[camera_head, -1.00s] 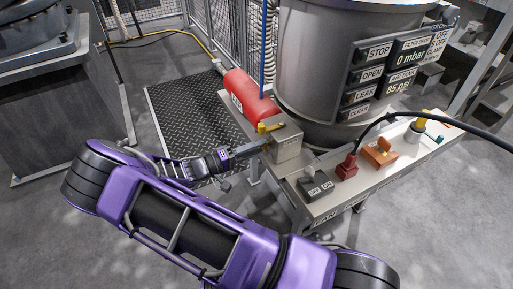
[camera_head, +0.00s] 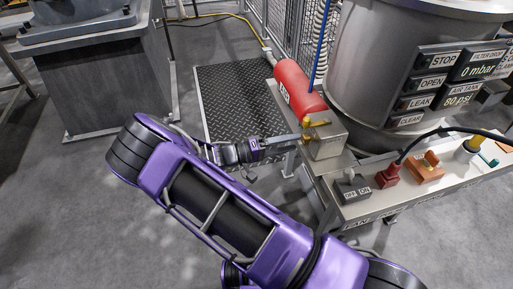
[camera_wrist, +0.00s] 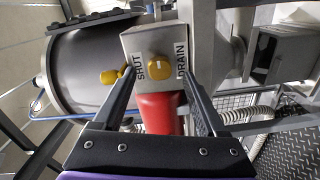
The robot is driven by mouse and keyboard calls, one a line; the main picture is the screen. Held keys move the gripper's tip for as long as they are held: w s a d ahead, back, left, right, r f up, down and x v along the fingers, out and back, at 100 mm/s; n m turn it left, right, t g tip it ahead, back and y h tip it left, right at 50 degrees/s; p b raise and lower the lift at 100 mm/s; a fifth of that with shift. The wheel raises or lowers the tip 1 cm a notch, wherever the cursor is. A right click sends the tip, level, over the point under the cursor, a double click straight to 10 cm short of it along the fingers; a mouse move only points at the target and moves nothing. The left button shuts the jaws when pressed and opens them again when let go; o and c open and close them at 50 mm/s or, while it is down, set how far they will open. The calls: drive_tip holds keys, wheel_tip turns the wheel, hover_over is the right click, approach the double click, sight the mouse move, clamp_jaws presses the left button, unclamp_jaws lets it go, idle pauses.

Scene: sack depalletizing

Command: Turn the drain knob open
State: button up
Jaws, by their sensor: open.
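The drain knob (camera_wrist: 159,66) is yellow and sits on the face of a steel box (camera_head: 328,142). In the wrist view the box has SHUT lettered left of the knob and DRAIN right of it. The knob's pale mark runs roughly across the picture. My gripper (camera_wrist: 160,72) is open, with one dark finger on each side of the knob. I cannot tell whether either finger touches it.
A second yellow handle (camera_wrist: 112,77) is close left of my left finger. A red tank (camera_head: 298,88) lies behind the box. The bench holds a black switch (camera_head: 351,187), a red plug (camera_head: 389,175) and an orange valve (camera_head: 427,168). A large grey vessel (camera_head: 380,75) stands behind.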

drive_tip(key=v, duration=1.4)
drive_tip(key=shift+a, duration=0.3)
